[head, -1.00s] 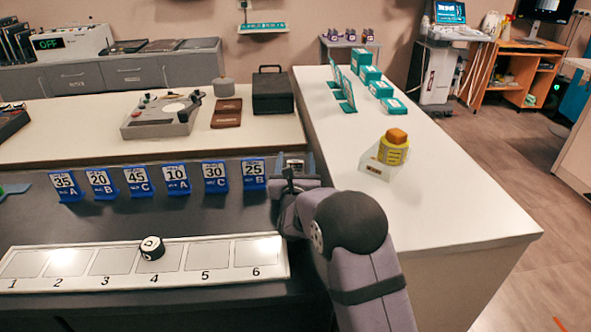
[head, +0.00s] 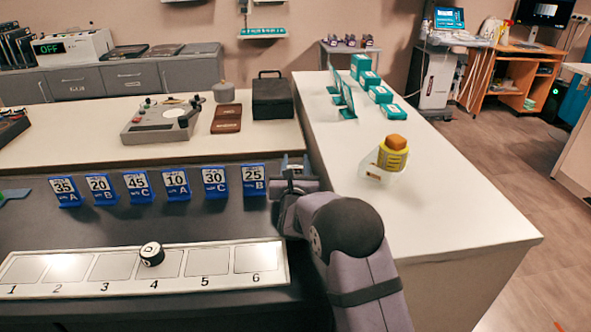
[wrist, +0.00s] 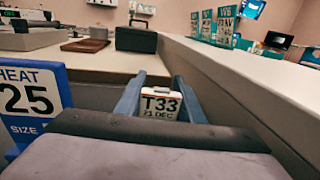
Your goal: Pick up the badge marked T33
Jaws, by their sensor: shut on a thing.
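The badge marked T33 (wrist: 160,103) is a white card with dark print and "21 DEC" under the number. In the wrist view it stands upright between the two blue-grey fingers of my gripper (wrist: 160,100). My gripper is shut on it. Its lower part is hidden behind the dark wrist housing. In the head view my gripper (head: 292,168) is at the right end of the row of blue stands, and the badge is mostly hidden there.
Several blue numbered stands (head: 176,183) line the dark bench to the left; the nearest reads 25 (wrist: 32,100). A numbered strip (head: 125,288) with a round black-and-white piece (head: 151,254) lies in front. A yellow container with an orange top (head: 391,154) stands on the white counter (head: 445,210) at right.

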